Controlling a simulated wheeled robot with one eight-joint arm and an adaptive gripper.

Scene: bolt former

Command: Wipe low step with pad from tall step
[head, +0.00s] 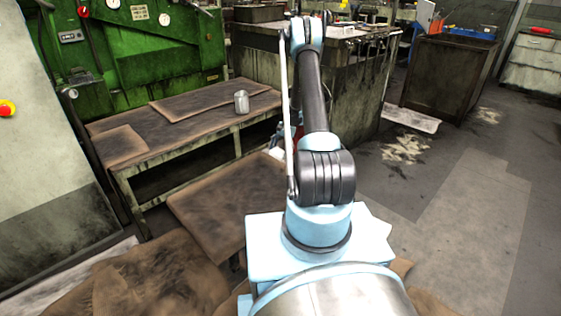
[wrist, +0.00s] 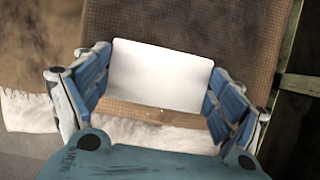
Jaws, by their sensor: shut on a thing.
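My gripper (wrist: 158,88) shows in the wrist view with its blue fingers on both sides of a white rectangular pad (wrist: 160,72), shut on it. A brown strip and a pale, fluffy-looking area show below the pad's white face. Behind it is a brown woven surface (wrist: 235,25); I cannot tell whether the pad touches it. In the head view, the low step (head: 225,205) is a brown-topped platform in front of the taller, brown-topped bench-like step (head: 190,135). My arm mostly hides the gripper there; a small white patch (head: 277,152) shows beside it at the low step's far end.
A metal can (head: 241,101) stands on the tall step. A green machine (head: 140,50) is behind it, and a grimy workbench (head: 345,75) stands behind my arm. Brown sheets (head: 160,275) lie on the floor at lower left. The floor at right is mostly open.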

